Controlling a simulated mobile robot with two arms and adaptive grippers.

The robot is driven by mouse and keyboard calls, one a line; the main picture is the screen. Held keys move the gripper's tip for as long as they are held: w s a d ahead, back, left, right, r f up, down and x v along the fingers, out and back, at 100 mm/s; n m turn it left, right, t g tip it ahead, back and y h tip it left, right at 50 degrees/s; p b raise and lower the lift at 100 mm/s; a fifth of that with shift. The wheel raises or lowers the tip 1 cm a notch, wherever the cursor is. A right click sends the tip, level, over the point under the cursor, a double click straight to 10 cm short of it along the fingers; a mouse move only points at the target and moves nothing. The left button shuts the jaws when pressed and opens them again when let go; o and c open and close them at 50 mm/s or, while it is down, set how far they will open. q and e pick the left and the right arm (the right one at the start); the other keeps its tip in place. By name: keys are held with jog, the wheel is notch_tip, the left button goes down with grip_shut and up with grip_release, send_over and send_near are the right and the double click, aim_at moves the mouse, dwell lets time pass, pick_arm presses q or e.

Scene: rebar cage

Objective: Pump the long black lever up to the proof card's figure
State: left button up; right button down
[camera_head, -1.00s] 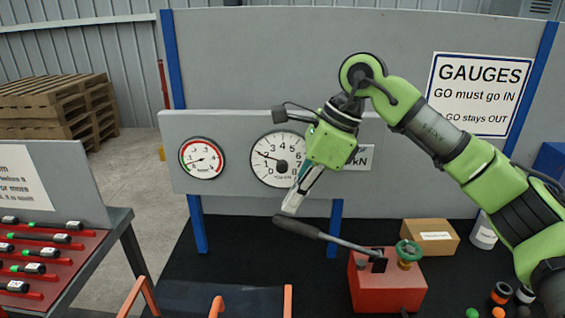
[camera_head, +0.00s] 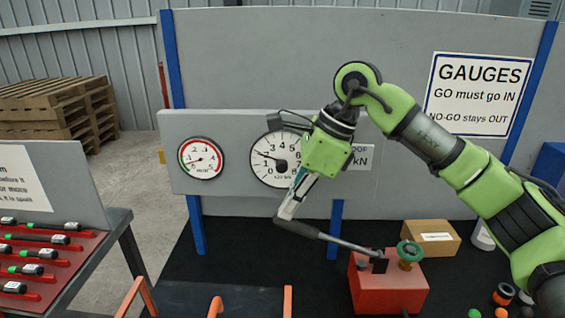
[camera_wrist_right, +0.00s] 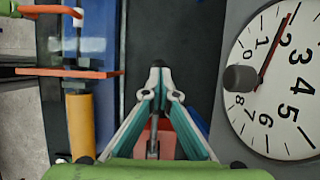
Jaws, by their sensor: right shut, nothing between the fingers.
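The long black lever (camera_head: 298,228) slants up to the left from the red pump box (camera_head: 392,292). My right gripper (camera_head: 281,216) is shut and empty, its tips at the lever's free end, seemingly touching it from above. In the right wrist view the closed fingers (camera_wrist_right: 157,88) point away over the dark mat. The large dial (camera_head: 263,173) is partly covered by my gripper; in the wrist view the dial (camera_wrist_right: 285,135) has its red needle close to the 2. The proof card (camera_head: 366,160) behind my gripper shows "kN", but its figure is hidden. My left gripper is out of view.
A small red-rimmed gauge (camera_head: 202,158) sits left of the dial. A green knob (camera_head: 410,250) tops the pump box, with a cardboard box (camera_head: 432,246) behind it. Orange hooks (camera_head: 216,307) stand at the front. A red gauge rack (camera_head: 50,262) is at left.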

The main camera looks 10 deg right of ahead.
aim_at(280, 226)
jog(key=shift+a+f, duration=0.25)
jog(key=shift+f, duration=0.3)
jog(key=shift+w+a+f+b, duration=0.1)
jog(key=shift+a+f+b, duration=0.1)
jog(key=shift+f+b, duration=0.45)
jog(key=shift+f, duration=0.1)
jog(key=shift+a+f+b, duration=0.2)
jog(key=shift+f+b, duration=0.15)
jog(key=shift+f, duration=0.25)
jog(key=shift+w+a+f+b, duration=0.1)
jog(key=shift+a+f+b, duration=0.1)
jog(key=shift+f+b, duration=0.4)
jog(key=shift+f, duration=0.2)
